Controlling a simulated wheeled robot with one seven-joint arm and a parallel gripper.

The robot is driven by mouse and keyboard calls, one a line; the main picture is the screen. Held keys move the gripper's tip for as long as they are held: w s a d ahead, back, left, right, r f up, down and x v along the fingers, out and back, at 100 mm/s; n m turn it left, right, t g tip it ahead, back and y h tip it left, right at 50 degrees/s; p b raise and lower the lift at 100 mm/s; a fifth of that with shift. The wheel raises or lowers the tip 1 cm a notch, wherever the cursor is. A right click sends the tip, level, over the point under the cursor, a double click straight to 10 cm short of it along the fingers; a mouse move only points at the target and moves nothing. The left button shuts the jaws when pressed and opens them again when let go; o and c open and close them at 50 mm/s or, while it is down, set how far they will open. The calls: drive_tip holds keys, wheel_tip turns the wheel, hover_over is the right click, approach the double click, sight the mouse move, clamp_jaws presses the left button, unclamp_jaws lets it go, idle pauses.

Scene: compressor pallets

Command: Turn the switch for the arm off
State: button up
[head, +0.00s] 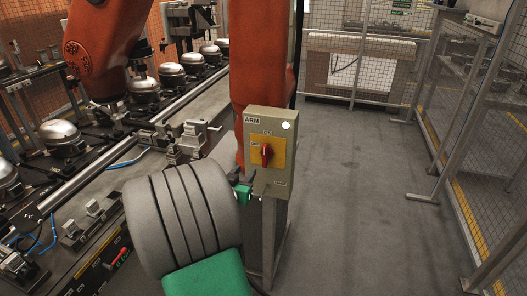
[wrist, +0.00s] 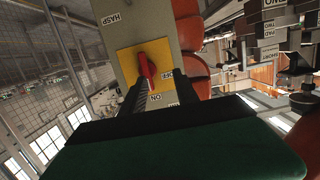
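The switch box labelled ARM (head: 270,120) stands on a post at the centre of the head view. Its red knob (head: 266,154) sits upright on a yellow plate (head: 278,150). In the wrist view the picture is upside down; the red knob (wrist: 148,70) lines up with the ON label (wrist: 155,97), and the OFF label (wrist: 165,73) is to its side. My gripper (head: 243,180) is at the box's lower left in the head view. In the wrist view my gripper (wrist: 160,85) has its dark fingers apart, with the knob seen between them. Contact cannot be told.
A white round lamp (head: 287,125) is on the box's upper right. An orange robot arm (head: 258,60) stands behind it. A conveyor with domed compressors (head: 60,133) runs at left. Mesh fencing (head: 480,150) bounds the right; the grey floor between is clear.

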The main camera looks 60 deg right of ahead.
sight(264, 152)
drive_tip(key=d+p, duration=0.1)
drive_tip(key=d, duration=0.2)
drive_tip(key=s+d+r+h+p, duration=0.1)
drive_tip(key=d, duration=0.3)
drive_tip(key=s+d+r+h+p, duration=0.1)
drive_tip(key=d, duration=0.2)
drive_tip(key=shift+d, duration=0.2)
drive_tip(key=shift+w, duration=0.1)
drive_tip(key=shift+c, duration=0.4)
clamp_jaws()
drive_tip(key=shift+f, duration=0.1)
drive_tip(key=shift+f, duration=0.1)
